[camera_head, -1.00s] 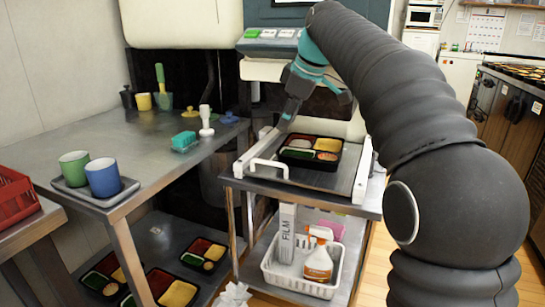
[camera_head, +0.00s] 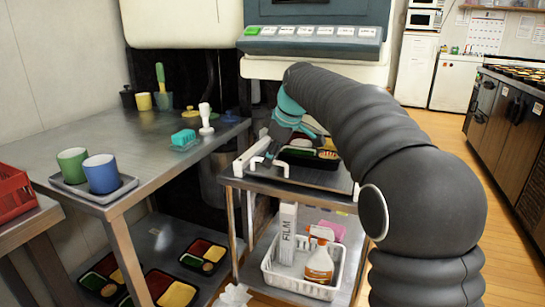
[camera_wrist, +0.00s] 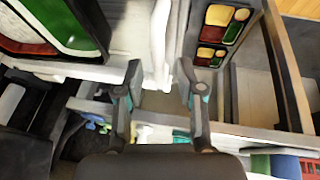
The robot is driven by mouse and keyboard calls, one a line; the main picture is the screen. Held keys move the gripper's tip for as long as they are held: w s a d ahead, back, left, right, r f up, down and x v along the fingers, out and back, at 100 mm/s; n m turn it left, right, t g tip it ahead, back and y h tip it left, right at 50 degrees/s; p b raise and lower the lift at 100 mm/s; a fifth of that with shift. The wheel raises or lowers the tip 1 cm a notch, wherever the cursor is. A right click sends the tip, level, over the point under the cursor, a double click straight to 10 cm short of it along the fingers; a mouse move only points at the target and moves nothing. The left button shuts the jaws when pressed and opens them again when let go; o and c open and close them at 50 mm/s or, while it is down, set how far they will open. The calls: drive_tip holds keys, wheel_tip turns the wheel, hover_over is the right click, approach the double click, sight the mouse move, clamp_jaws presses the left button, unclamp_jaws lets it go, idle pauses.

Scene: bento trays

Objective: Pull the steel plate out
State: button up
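The steel plate (camera_head: 318,178) lies on top of the cart between white side rails, with a white handle (camera_head: 266,165) at its front. A black bento tray (camera_head: 328,155) with coloured food sits on the plate. My arm hides much of both. My gripper (camera_head: 270,152) is low over the front left of the plate, close to the handle. In the wrist view, my gripper (camera_wrist: 160,72) has its fingers apart, with a white bar, apparently the handle (camera_wrist: 160,42), in line with the gap. I cannot tell whether they touch. The bento tray (camera_wrist: 55,28) fills the upper left.
A basket (camera_head: 300,278) with a film box and spray bottle is on the cart's lower shelf. The table (camera_head: 130,155) at left holds cups and a stamp-like white object (camera_head: 206,118). Food trays (camera_head: 172,290) lie low at left. Floor is open at right.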

drive_tip(key=shift+f, duration=0.15)
clamp_jaws()
drive_tip(key=shift+s, duration=0.1)
